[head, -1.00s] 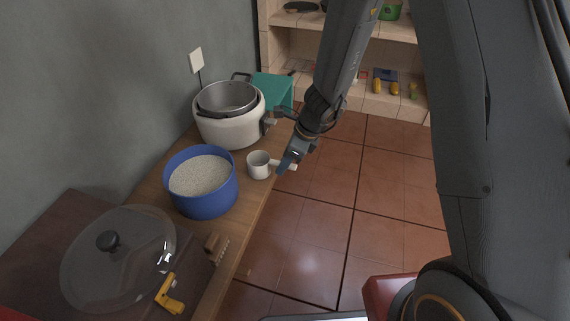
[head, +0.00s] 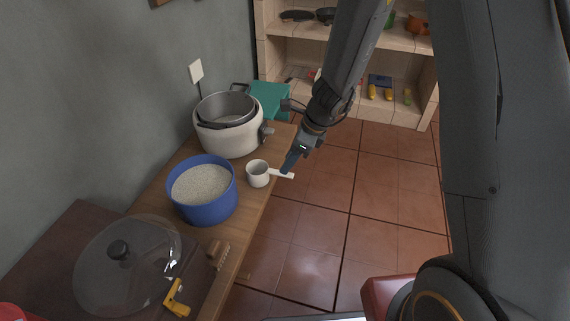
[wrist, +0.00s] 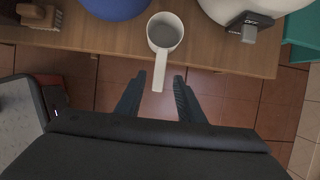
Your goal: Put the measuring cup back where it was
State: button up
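The white measuring cup (head: 257,174) stands upright on the wooden counter, close to its front edge, between the blue pot of rice and the white cooker. It also shows in the wrist view (wrist: 165,34), with its handle pointing out past the counter edge. My gripper (head: 287,168) is at the handle. In the wrist view my gripper (wrist: 158,82) is open, with one finger on each side of the handle's end and a visible gap on both sides. The cup looks empty.
The blue pot (head: 206,207) full of rice stands left of the cup. The white cooker (head: 226,140) with a metal pot inside stands behind. A glass lid (head: 105,265) lies at the front left. Open tiled floor (head: 310,215) lies right of the counter.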

jog(key=w+p+v, duration=0.1)
jog(key=p+v, duration=0.1)
jog(key=v, duration=0.3)
jog(key=s+a+r+n+g, duration=0.2)
jog(key=s+a+r+n, duration=0.7)
jog(key=s+r+n, duration=0.3)
jog(key=s+r+n+h, duration=0.1)
jog(key=s+r+n, duration=0.2)
jog(key=s+n, duration=0.5)
jog(key=s+r+n+h, duration=0.2)
jog(key=s+r+n, duration=0.1)
jog(key=s+n, duration=0.5)
jog(key=shift+s+d+r, duration=0.35)
jog(key=shift+s+d, duration=0.1)
jog(key=shift+s, duration=0.15)
